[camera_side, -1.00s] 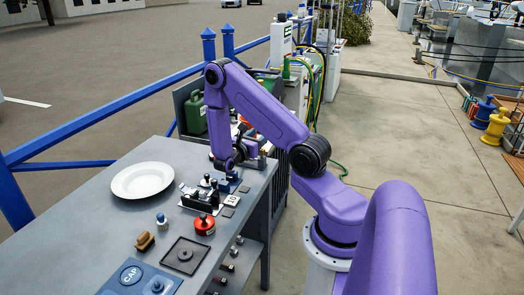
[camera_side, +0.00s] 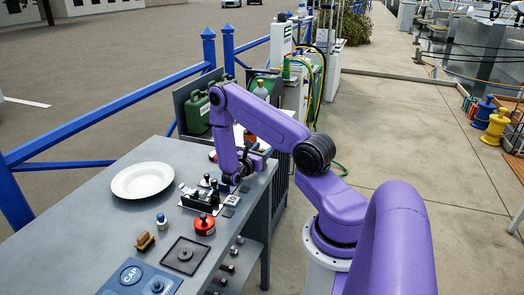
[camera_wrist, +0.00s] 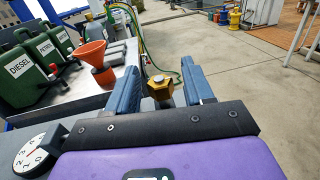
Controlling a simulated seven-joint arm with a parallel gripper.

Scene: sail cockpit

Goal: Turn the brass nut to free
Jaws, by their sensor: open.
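The brass nut (camera_wrist: 160,88) shows in the wrist view as a gold hexagonal piece with a grey top. It appears between the two blue-grey fingers of my gripper (camera_wrist: 160,82), with room on both sides. My gripper is open and no contact with the nut shows. In the side view my gripper (camera_side: 236,176) is low over the far right part of the grey bench, beside the black fixture. The nut cannot be made out there; my wrist hides that spot.
Green jerrycans (camera_wrist: 62,38), an orange funnel (camera_wrist: 92,53) and a dial gauge (camera_wrist: 38,150) show in the wrist view. Bare bench (camera_side: 100,225) lies at the left.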

